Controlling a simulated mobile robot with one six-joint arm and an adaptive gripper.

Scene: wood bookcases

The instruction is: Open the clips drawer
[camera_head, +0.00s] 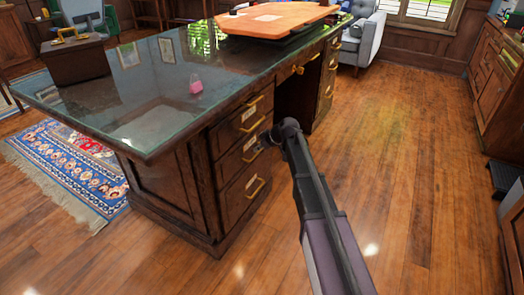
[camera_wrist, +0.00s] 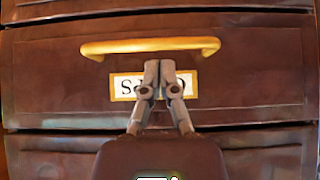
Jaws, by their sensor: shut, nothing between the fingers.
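A dark wood desk drawer (camera_wrist: 60,75) fills the wrist view and looks closed. It has a gold bar handle (camera_wrist: 150,46) and, below it, a gold-framed label (camera_wrist: 122,86). The label begins with "S", but my fingers hide its middle. My gripper (camera_wrist: 159,66) is shut and empty in front of the label, its tips just below the handle; I cannot tell if they touch the drawer. In the head view my gripper (camera_head: 268,139) is at the near stack of desk drawers, by the middle drawer (camera_head: 226,137). No label reading clips is legible.
The glass-topped desk (camera_head: 120,90) carries a small pink object (camera_head: 195,86) and an orange board (camera_head: 265,19). A lower drawer (camera_head: 238,198) is below. Open wood floor (camera_head: 400,160) lies right of the desk. A grey armchair (camera_head: 364,40) and a right-hand cabinet (camera_head: 494,75) stand beyond.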

